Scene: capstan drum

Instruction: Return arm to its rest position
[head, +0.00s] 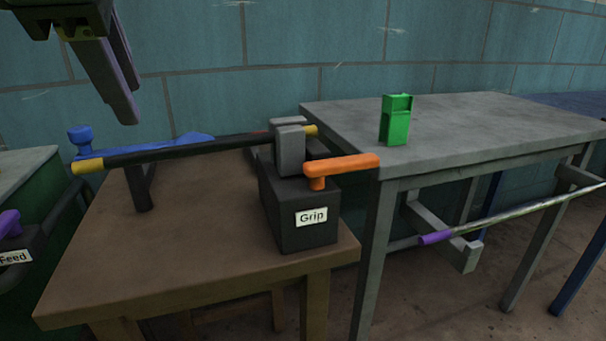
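My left gripper (122,108) hangs at the top left, fingers pointing down, in front of the teal wall. Its two fingers overlap in this view, so their gap cannot be judged. Nothing shows between or below them. It is above and apart from the black rod (205,149) with yellow ends, which lies across a support and the dark box labelled Grip (300,205). An orange handle (343,167) sticks out from that box. My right gripper is out of view.
The brown table (190,230) carries the Grip box and a blue lever (80,136). A grey table (470,120) at right holds a green box (396,120). A purple-ended rod (520,213) is below it. A Feed box (18,250) is at the left edge.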

